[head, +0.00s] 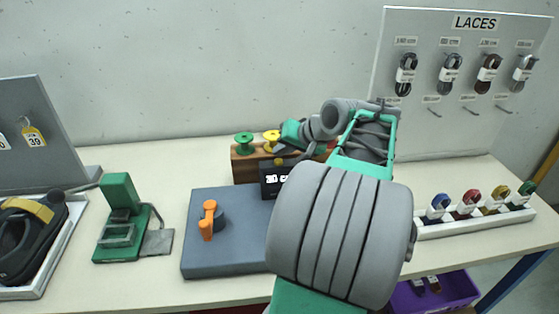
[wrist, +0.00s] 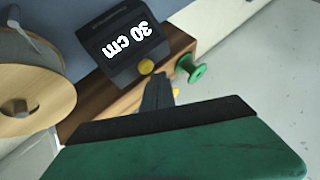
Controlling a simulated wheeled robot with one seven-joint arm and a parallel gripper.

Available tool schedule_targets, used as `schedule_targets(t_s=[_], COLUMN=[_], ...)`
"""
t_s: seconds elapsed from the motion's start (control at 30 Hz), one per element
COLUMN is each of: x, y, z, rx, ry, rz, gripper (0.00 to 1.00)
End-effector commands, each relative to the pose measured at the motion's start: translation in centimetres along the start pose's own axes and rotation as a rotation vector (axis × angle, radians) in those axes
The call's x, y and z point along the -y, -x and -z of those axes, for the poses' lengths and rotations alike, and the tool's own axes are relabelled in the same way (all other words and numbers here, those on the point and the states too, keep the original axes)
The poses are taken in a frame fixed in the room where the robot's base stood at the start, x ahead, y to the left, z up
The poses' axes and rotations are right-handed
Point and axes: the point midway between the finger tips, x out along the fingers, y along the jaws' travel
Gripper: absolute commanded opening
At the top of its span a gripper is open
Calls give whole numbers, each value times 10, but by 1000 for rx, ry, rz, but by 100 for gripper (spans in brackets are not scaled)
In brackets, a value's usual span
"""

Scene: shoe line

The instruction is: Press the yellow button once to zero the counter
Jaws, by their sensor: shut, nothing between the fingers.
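The counter is a black box with a white readout. In the wrist view the counter (wrist: 124,42) reads "30 cm"; in the head view my arm partly covers its readout (head: 272,180). The round yellow button (wrist: 146,67) sits on the counter's edge, and a small yellow spot, likely the same button, shows in the head view (head: 279,161). My gripper (wrist: 158,82) is shut and empty, its dark fingertips close beside the button. I cannot tell whether they touch it. In the head view my arm hides much of the gripper.
A wooden rack behind the counter holds a green spool (head: 244,144) and a yellow spool (head: 271,138). A grey-blue base with an orange handle (head: 208,220) lies in front. A green device (head: 118,218) stands left. A large wooden-flanged reel (wrist: 30,95) is near my gripper.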

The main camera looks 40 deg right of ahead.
Motion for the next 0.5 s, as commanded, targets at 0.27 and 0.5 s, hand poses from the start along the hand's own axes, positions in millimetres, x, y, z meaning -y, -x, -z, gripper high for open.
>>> schedule_targets(t_s=[0.27, 0.5], x=[-3, -3], y=[-6, -6], z=[-3, -3], rx=[0, 1], ry=[0, 0], rz=[1, 0], gripper=[0, 0])
